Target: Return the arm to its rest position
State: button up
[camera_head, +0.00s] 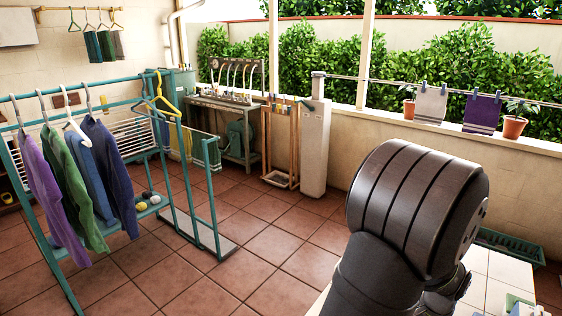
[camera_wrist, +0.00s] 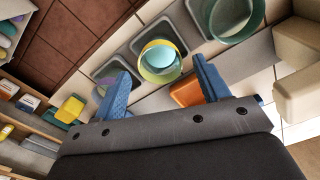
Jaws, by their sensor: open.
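My gripper (camera_wrist: 162,85) shows in the wrist view with its two blue fingers spread wide apart and nothing held between them. Beyond the fingers, a yellow-rimmed round tub (camera_wrist: 160,60) sits in the middle basin of a row of grey basins. A larger green tub (camera_wrist: 232,18) stands to its upper right. In the head view my dark arm fills the lower right, and my gripper is not visible there.
A teal drying rack (camera_head: 185,190) with hanging clothes stands at left in the head view. A wooden rack (camera_head: 280,150) and a white post (camera_head: 315,145) stand at the back wall. The tiled floor (camera_head: 270,245) between is clear. Shelves with boxes (camera_wrist: 30,103) line the wrist view's left.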

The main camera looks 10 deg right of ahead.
notch_tip(320, 180, down, 4)
jog(key=shift+r, duration=0.2)
jog(key=r, duration=0.2)
jog(key=s+r, duration=0.1)
jog(key=r, duration=0.1)
jog(key=shift+r, duration=0.25)
jog(key=s+r, duration=0.6)
jog(key=s, duration=0.4)
jog(key=w+d, duration=0.4)
jog(key=w, duration=0.5)
jog(key=w+d, duration=0.4)
jog(key=w, duration=0.6)
notch_tip(320, 180, down, 10)
jog(key=shift+s+a+f, duration=0.1)
jog(key=shift+f, duration=0.1)
jog(key=shift+o, duration=0.4)
